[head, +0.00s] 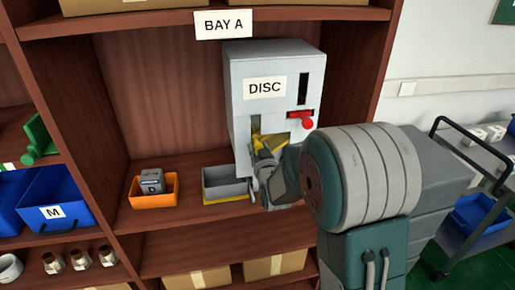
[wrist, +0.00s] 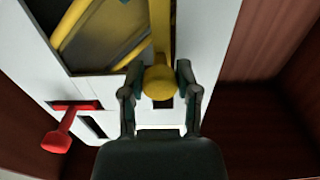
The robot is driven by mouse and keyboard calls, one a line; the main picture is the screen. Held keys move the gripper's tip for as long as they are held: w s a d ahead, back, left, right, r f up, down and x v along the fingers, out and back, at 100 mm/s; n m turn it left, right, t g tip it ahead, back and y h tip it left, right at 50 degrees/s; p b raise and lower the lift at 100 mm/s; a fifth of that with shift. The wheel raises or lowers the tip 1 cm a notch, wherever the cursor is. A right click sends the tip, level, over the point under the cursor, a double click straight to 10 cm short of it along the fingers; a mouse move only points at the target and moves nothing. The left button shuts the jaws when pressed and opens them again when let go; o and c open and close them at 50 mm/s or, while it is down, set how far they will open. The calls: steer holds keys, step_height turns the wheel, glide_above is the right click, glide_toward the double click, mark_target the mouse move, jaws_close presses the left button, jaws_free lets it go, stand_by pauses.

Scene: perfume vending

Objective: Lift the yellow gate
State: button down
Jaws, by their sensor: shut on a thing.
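The light grey machine labelled DISC (head: 240,78) stands on the shelf under the BAY A sign. The yellow gate (head: 270,142) sits at the opening low on its front, partly hidden behind my arm. In the wrist view its yellow bar ends in a round knob (wrist: 159,81). My gripper (wrist: 160,84) has its two fingers on either side of this knob and is shut on it. In the head view my gripper (head: 265,170) is at the machine's lower front, its fingertips hard to make out.
A red lever (head: 307,123) projects from the machine's front, and it also shows in the wrist view (wrist: 62,136). A grey tray (head: 226,184) sits below the opening. An orange bin (head: 153,190) holding a grey block is to its left. Shelf walls (head: 372,75) flank the machine.

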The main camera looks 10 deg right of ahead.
step_height(320, 180, up, 7)
steer(key=shift+f, duration=0.1)
stand_by(0.3)
steer(key=shift+c, duration=1.7)
jaws_free()
steer(key=shift+a+f, duration=0.1)
steer(key=s, duration=1.2)
